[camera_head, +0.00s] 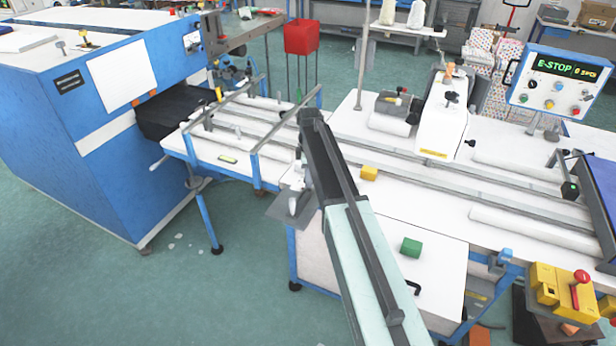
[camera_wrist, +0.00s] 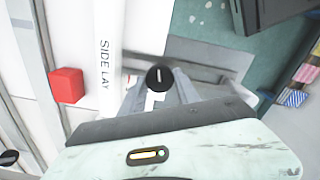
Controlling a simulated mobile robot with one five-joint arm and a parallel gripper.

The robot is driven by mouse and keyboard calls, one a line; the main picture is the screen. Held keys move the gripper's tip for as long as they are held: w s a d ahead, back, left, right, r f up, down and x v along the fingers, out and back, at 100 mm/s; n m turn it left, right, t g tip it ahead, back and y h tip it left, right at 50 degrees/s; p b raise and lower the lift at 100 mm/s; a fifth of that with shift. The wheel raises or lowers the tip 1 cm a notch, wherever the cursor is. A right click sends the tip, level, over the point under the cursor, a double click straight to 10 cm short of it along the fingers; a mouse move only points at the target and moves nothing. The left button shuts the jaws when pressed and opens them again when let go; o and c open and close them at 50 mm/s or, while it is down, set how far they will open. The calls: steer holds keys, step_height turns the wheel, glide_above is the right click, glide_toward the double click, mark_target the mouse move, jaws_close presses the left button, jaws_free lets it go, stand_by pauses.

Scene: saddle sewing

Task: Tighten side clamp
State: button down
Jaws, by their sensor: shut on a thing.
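A round black knob with a pale line across its top (camera_wrist: 160,76) shows in the wrist view, beside a white strip lettered "SIDE LAY" (camera_wrist: 106,50). I take it to be the side clamp's knob. My gripper (camera_wrist: 157,98) is at the knob, its grey jaws shut around it from below in the picture. The jaws' exact contact with the knob is partly hidden. In the head view my arm reaches up to the middle of the machine bed and hides most of the clamp area.
A red block (camera_wrist: 66,85) lies left of the strip. In the head view, a yellow block (camera_head: 369,174) and a green block (camera_head: 411,247) sit right of my arm. A white sewing head (camera_head: 438,115) and a control panel (camera_head: 560,82) stand farther right. Open floor lies at left.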

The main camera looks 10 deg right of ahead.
steer(key=shift+w, duration=0.1)
steer(key=m, duration=0.4)
steer(key=shift+m, duration=0.4)
steer(key=m, duration=0.5)
steer(key=shift+w+d+m, duration=0.1)
steer(key=shift+m, duration=0.2)
steer(key=m, duration=0.5)
steer(key=shift+m, duration=2.4)
steer(key=c, duration=0.9)
jaws_free()
